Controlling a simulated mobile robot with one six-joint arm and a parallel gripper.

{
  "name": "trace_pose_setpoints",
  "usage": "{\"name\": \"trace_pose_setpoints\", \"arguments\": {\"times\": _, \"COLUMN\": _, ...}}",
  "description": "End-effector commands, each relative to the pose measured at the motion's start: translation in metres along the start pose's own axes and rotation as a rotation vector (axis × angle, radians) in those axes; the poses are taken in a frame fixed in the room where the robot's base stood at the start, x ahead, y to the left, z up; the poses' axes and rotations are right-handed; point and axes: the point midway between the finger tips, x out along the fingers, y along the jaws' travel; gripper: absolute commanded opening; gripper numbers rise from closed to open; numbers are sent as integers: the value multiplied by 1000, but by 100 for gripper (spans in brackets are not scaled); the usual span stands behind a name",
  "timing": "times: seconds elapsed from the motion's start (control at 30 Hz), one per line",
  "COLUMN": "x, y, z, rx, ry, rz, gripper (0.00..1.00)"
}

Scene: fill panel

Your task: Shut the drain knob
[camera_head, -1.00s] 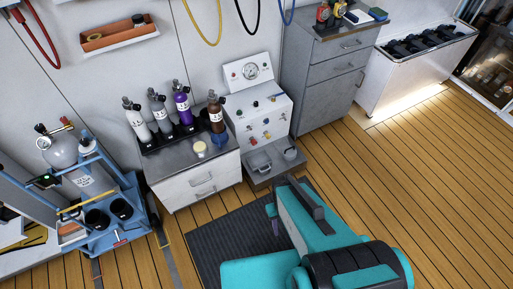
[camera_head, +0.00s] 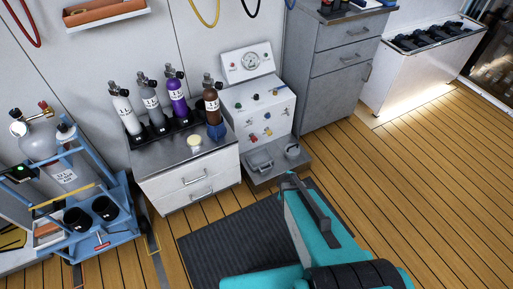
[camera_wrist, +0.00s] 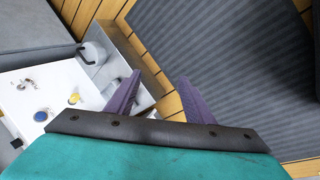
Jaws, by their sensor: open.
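The white fill panel (camera_head: 276,112) stands against the wall in the head view, with a gauge at the top and several small coloured knobs on its front. The knobs include a yellow one (camera_head: 253,137), and red and blue ones close by. I cannot tell which one is the drain knob. In the wrist view the panel's white face (camera_wrist: 60,80) shows at the left with a yellow knob (camera_wrist: 74,99) and a blue knob (camera_wrist: 41,115). My gripper (camera_wrist: 157,92) has its two purple fingers spread apart and empty, to the right of these knobs and apart from them.
A grey shelf (camera_head: 272,176) with a mug-like container (camera_head: 292,151) juts out below the panel. A cabinet (camera_head: 190,172) with several gas cylinders stands to its left, a grey drawer cabinet (camera_head: 325,95) to its right. A dark mat (camera_head: 235,245) lies on the floor in front.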

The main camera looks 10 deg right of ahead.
Motion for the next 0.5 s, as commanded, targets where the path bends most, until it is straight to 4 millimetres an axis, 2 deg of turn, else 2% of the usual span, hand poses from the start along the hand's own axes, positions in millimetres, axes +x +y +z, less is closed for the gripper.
{"name": "trace_pose_setpoints", "arguments": {"times": 0.03, "x": 19, "y": 5, "z": -3, "rx": -40, "ry": 14, "rz": 31, "gripper": 48}}
{"name": "trace_pose_setpoints", "arguments": {"times": 0.1, "x": 31, "y": 16, "z": -8, "rx": -103, "ry": 35, "rz": 77, "gripper": 48}}
{"name": "trace_pose_setpoints", "arguments": {"times": 0.5, "x": 90, "y": 74, "z": -41, "rx": -471, "ry": 111, "rz": 351, "gripper": 48}}
